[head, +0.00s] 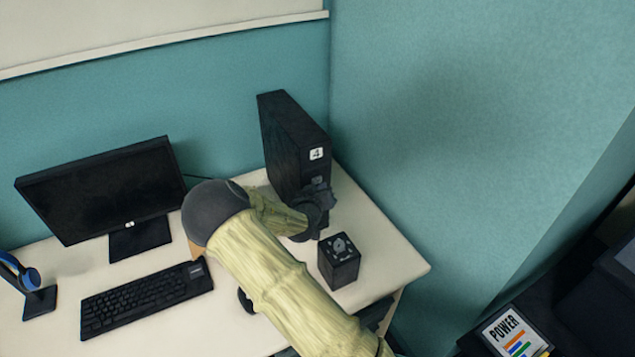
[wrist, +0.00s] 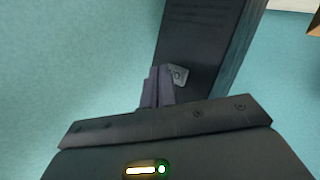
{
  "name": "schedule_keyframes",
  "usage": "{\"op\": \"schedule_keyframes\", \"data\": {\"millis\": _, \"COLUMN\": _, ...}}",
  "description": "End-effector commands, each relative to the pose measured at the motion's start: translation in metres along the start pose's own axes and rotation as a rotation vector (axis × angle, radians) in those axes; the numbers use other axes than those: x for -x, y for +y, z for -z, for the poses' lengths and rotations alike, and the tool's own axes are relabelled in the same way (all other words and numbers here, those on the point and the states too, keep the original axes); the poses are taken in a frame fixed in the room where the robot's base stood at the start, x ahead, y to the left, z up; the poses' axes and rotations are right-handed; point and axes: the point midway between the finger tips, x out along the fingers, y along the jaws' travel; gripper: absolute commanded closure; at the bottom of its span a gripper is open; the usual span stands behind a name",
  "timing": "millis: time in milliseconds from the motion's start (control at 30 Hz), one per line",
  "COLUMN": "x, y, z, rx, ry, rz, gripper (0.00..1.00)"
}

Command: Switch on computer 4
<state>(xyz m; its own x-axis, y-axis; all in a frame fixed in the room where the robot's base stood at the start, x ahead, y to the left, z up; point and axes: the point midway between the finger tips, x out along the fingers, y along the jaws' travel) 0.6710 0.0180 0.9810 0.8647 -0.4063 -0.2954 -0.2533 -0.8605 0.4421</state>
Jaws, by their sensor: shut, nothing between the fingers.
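Computer 4 is a black tower (head: 285,145) standing upright at the back right of the desk, with a white "4" label (head: 316,153) on its front. Its front also fills the upper middle of the wrist view (wrist: 205,35). A small grey square with a round mark, which looks like the power button (wrist: 179,75), shows right beside my fingertips. My gripper (head: 318,198) is in front of the tower, below the label. Its fingers (wrist: 160,82) are shut and empty. I cannot tell whether they touch the tower. The monitor (head: 105,190) has a dark screen.
A black cube (head: 339,260) stands on the desk just right of my arm. A keyboard (head: 145,297) and a blue headset on a stand (head: 30,280) are at the left. A teal partition (head: 430,130) closes the right side. A "POWER" sign (head: 512,333) is at the lower right.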

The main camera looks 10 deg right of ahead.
Motion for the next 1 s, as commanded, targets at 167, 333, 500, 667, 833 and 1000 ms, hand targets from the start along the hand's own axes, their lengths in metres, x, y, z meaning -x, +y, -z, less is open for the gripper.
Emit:
{"op": "schedule_keyframes", "data": {"millis": 167, "x": -0.0044, "y": -0.0028, "z": 0.003, "rx": -0.001, "ry": 0.0, "rz": 0.0, "gripper": 1.0}}
{"op": "schedule_keyframes", "data": {"millis": 333, "x": -0.0045, "y": -0.0027, "z": 0.0034, "rx": 0.0, "ry": 0.0, "rz": 0.0, "gripper": 1.0}}
{"op": "schedule_keyframes", "data": {"millis": 500, "x": -0.0046, "y": -0.0028, "z": 0.0034, "rx": -0.001, "ry": 0.0, "rz": 0.0, "gripper": 1.0}}
{"op": "schedule_keyframes", "data": {"millis": 667, "x": -0.0055, "y": -0.0034, "z": 0.0039, "rx": -0.001, "ry": 0.0, "rz": 0.0, "gripper": 1.0}}
{"op": "schedule_keyframes", "data": {"millis": 833, "x": -0.0067, "y": -0.0042, "z": 0.0046, "rx": -0.001, "ry": 0.0, "rz": -0.001, "gripper": 1.0}}
{"op": "schedule_keyframes", "data": {"millis": 1000, "x": -0.0079, "y": -0.005, "z": 0.0056, "rx": -0.001, "ry": 0.0, "rz": -0.001, "gripper": 1.0}}
